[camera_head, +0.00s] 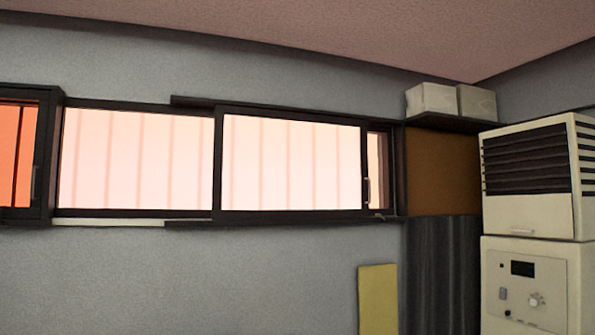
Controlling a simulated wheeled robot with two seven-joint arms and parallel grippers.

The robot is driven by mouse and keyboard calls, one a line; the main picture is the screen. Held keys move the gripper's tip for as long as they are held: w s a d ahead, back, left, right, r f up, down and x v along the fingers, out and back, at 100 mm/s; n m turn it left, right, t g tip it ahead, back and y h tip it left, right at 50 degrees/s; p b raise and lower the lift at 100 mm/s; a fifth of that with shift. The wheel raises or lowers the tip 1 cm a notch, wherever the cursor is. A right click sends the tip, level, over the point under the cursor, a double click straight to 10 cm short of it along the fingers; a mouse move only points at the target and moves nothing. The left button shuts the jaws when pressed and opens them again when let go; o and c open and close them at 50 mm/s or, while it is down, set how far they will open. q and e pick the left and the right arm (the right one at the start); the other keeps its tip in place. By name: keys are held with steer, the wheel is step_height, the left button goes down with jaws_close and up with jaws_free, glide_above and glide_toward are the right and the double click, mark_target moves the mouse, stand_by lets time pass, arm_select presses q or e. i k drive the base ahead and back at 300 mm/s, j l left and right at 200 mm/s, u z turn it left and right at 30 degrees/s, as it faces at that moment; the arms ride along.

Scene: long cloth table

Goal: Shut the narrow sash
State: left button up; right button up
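A long, low window with dark frames runs along the grey wall. A dark-framed sliding sash (290,211) stands right of the middle, with a small upright handle (367,191) on its right stile. A narrow strip of opening (376,155) shows between this sash and the right jamb (399,168). At the far left, another dark-framed sash (46,150) with an orange pane and its own handle (33,182) is cut off by the picture edge. I cannot tell for certain which one is the narrow sash. Neither of my grippers is in view.
Right of the window are a shelf (452,123) with two pale boxes (433,99), a brown panel (443,172) and a dark ribbed panel (442,270). A cream louvred machine (528,212) stands at the far right. A yellow board (377,300) is below the window.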

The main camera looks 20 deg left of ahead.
mark_target(267, 164)
steer(key=i+l, duration=0.1)
steer(key=i, duration=1.5)
